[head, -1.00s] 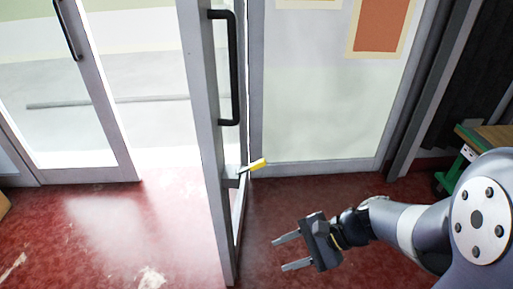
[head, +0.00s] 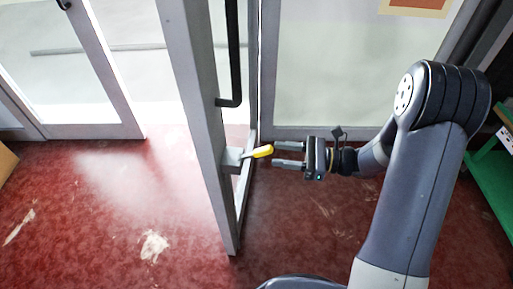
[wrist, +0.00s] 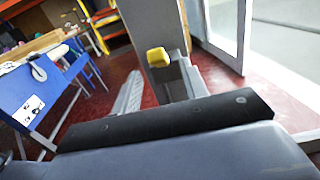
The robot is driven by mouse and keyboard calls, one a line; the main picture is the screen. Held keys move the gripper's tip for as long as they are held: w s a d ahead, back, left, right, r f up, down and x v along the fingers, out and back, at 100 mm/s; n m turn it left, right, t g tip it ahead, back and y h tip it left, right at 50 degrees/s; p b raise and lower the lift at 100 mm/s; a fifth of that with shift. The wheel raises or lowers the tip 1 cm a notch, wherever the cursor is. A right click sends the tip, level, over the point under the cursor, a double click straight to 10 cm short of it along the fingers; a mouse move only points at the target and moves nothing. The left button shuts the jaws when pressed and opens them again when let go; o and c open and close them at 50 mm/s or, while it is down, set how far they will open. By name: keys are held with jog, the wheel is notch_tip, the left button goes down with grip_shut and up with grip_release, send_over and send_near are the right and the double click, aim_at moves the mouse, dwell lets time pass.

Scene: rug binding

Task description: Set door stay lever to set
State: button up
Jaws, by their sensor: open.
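The door stay lever (head: 261,152) is a yellow-tipped handle on a grey bracket (head: 232,158), low on the edge of the open glass door (head: 205,130). It points right and slightly up in the head view. My gripper (head: 276,154) is open and empty, its two fingers pointing left at the lever. The fingertips are close to the yellow tip; I cannot tell whether they touch it. In the wrist view the yellow lever end (wrist: 158,57) shows just beyond the dark gripper body, against the grey door frame (wrist: 150,20).
A black pull handle (head: 233,60) is on the door above the lever. A fixed glass panel (head: 330,70) stands behind. The red floor (head: 120,210) is mostly clear.

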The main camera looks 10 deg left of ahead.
aim_at(256, 151)
jog(key=a, duration=0.7)
jog(key=shift+s+a, duration=0.2)
jog(key=shift+s, duration=0.15)
grip_shut()
